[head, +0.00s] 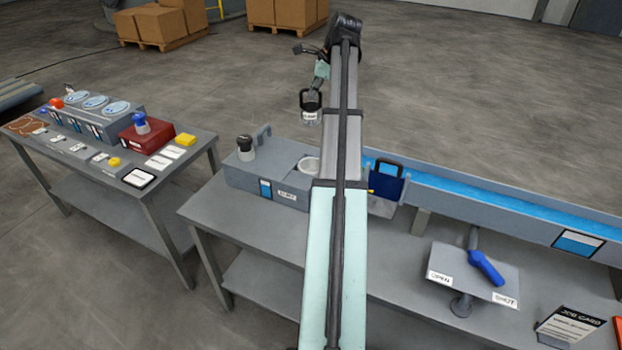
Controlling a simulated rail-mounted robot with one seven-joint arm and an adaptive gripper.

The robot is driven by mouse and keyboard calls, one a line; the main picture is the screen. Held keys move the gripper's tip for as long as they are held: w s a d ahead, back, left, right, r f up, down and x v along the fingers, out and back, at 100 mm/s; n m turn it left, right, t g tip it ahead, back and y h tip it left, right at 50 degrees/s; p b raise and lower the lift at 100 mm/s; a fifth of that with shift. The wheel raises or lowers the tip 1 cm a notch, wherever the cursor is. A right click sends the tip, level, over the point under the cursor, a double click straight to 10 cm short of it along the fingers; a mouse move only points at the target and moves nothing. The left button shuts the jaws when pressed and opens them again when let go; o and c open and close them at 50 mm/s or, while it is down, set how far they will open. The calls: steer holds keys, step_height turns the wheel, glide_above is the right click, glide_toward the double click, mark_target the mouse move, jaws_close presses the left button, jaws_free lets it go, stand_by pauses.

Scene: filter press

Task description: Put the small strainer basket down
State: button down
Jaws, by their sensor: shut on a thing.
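The small strainer basket (311,116) is a light, cup-like piece with a black loop handle and a label on its side. It hangs roughly upright from my gripper (317,88), in the air beyond the back edge of the bench. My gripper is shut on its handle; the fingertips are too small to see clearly. My arm runs up the middle of the head view and hides part of the bench.
A grey block (272,180) with a black knob and a round pale opening (308,165) stands on the bench (260,240). Right are a dark blue piece with a black handle (386,181), a blue-lined trough (480,212) and a blue lever (486,267). A control table (185,178) stands left.

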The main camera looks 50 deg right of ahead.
steer(key=shift+s+a+f+b, duration=0.1)
steer(key=shift+f+b, duration=0.5)
steer(key=shift+b, duration=0.8)
steer(key=shift+s+a+f+b, duration=0.1)
steer(key=shift+a+b, duration=0.05)
steer(key=shift+b, duration=0.25)
steer(key=shift+f, duration=0.1)
steer(key=shift+s+a+f, duration=0.1)
steer(key=shift+f, duration=0.2)
step_height(320, 180, down, 19)
steer(key=p, duration=0.3)
steer(key=shift+p, duration=0.3)
steer(key=shift+f, duration=0.35)
steer(key=c, duration=1.2)
jaws_free()
